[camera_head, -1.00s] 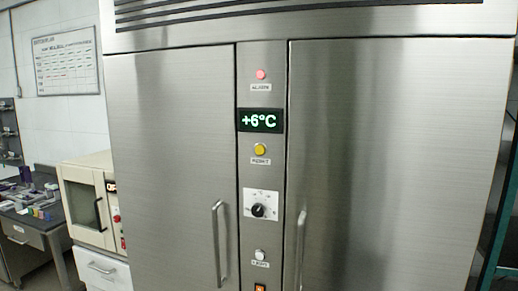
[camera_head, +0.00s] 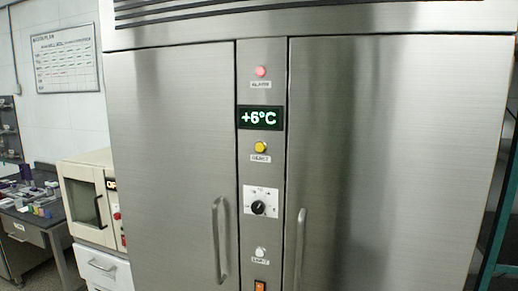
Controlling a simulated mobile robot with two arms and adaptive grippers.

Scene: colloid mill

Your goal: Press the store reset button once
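A tall brushed-steel cabinet (camera_head: 390,170) with two doors fills the view. A yellow button (camera_head: 260,147) sits on its narrow central panel, below the green "+6°C" display (camera_head: 260,118). The small label (camera_head: 260,158) under the yellow button is blurred but seems to read RESET. A red lamp (camera_head: 261,71) sits above the display, with a label that looks like ALARM. Neither of my grippers is in view, and nothing touches the yellow button.
Below the yellow button are a black dial (camera_head: 258,207), a white button (camera_head: 261,253) and an orange switch (camera_head: 260,286). Door handles (camera_head: 220,240) (camera_head: 299,245) stick out on either side. At left are an oven-like unit (camera_head: 88,200) and a cluttered bench (camera_head: 35,218).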

